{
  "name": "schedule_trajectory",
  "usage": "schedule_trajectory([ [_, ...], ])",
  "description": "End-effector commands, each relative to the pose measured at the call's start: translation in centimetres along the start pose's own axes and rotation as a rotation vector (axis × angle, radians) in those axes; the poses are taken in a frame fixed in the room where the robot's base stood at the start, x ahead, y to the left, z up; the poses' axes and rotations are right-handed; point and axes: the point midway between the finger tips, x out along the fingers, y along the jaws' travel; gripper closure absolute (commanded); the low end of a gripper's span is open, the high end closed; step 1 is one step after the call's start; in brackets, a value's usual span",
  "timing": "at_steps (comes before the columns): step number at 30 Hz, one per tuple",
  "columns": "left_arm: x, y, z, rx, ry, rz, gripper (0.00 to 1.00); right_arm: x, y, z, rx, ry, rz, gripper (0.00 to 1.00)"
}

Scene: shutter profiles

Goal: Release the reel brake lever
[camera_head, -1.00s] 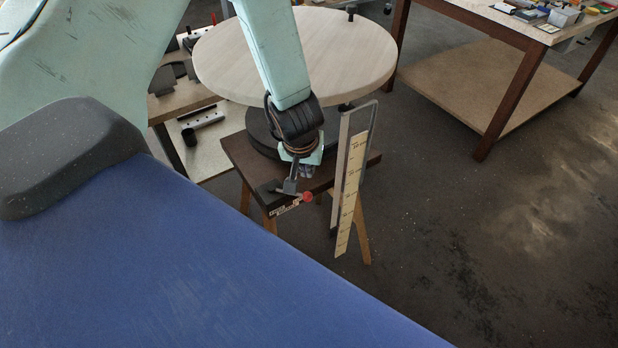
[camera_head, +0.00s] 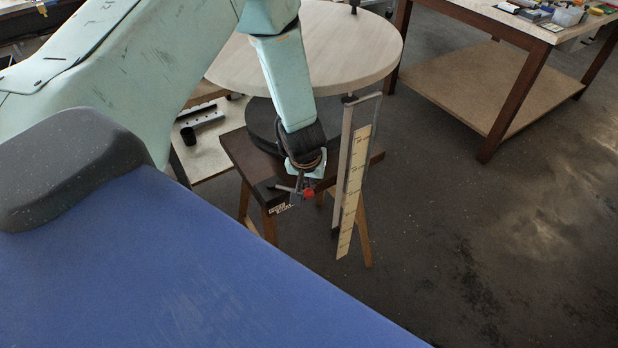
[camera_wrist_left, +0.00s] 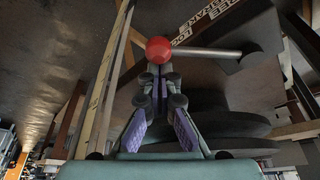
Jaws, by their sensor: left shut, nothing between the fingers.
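The reel brake lever has a red ball knob (camera_head: 308,194) at the front edge of a dark-topped stand (camera_head: 232,148). In the left wrist view the red knob (camera_wrist_left: 158,49) sits on a grey rod (camera_wrist_left: 205,52) that runs right to a dark pivot. Lettering including "BRAKE" (camera_wrist_left: 207,22) shows behind the rod. My left gripper (camera_head: 300,186) is at the knob, pointing down. In the left wrist view its fingers (camera_wrist_left: 159,72) are shut and empty, tips just below the knob; I cannot tell whether they touch it. My right gripper is not in view.
A large round pale disc (camera_head: 340,45) sits above the stand on a dark base. A tall frame with a marked scale strip (camera_head: 354,190) stands close right of my gripper. A workbench (camera_head: 540,25) is at the back right. The floor (camera_head: 470,240) to the right is clear.

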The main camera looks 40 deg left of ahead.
Motion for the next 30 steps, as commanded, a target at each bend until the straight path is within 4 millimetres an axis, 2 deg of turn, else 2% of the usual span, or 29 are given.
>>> schedule_trajectory([
  [17,0.2,0.0,0.2,0.017,0.000,0.006,1.00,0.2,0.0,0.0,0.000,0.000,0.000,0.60],
  [23,0.0,0.1,0.9,0.087,0.000,0.032,1.00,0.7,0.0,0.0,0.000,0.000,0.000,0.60],
  [30,-0.6,-0.1,2.5,0.245,-0.002,0.091,1.00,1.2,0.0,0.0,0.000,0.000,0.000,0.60],
])
